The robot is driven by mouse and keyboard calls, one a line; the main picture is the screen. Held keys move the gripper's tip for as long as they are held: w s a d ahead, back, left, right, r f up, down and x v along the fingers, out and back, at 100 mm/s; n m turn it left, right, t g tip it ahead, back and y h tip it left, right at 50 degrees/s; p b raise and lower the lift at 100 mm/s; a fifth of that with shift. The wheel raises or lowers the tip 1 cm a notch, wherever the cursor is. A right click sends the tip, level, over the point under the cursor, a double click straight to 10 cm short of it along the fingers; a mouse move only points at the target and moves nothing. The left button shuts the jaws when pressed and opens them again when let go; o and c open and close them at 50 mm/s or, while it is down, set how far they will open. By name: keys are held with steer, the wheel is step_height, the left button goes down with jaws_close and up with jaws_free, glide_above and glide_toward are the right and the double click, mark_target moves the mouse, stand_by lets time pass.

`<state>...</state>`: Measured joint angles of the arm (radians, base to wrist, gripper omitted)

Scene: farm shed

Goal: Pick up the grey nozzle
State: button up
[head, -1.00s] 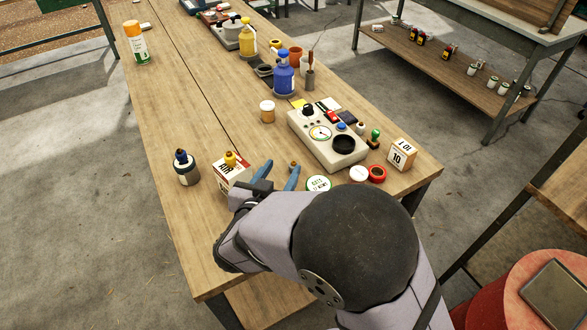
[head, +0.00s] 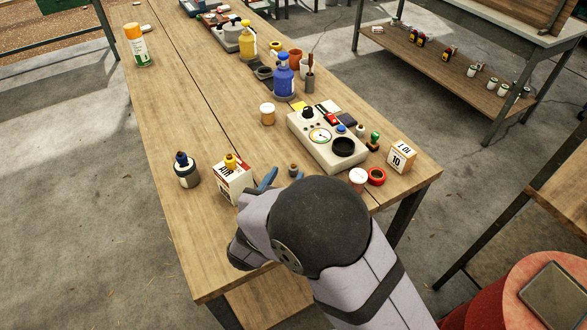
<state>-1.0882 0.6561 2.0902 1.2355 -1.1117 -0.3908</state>
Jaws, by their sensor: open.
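A small grey piece with a darker top, which looks like the grey nozzle (head: 293,171), stands upright on the wooden table (head: 185,120), just beyond my arm. My gripper (head: 283,179) is open, with blue fingers low near the tabletop. One finger shows clearly to the left of the grey piece; only a sliver of the other shows at its right, beside my arm's dark dome. The rest of the gripper is hidden by my own arm. I cannot tell whether the grey piece is fully between the fingers.
A white box with a yellow knob (head: 231,182) stands close left of the fingers, and a dark-topped jar (head: 186,171) farther left. To the right are a meter box (head: 325,138), a red ring (head: 376,177) and a white block (head: 401,157).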

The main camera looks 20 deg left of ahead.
mark_target(293, 166)
steer(key=shift+p+x, duration=0.45)
steer(key=shift+x, duration=1.85)
steer(key=shift+s+d+f, duration=0.1)
steer(key=shift+c, duration=0.4)
jaws_close()
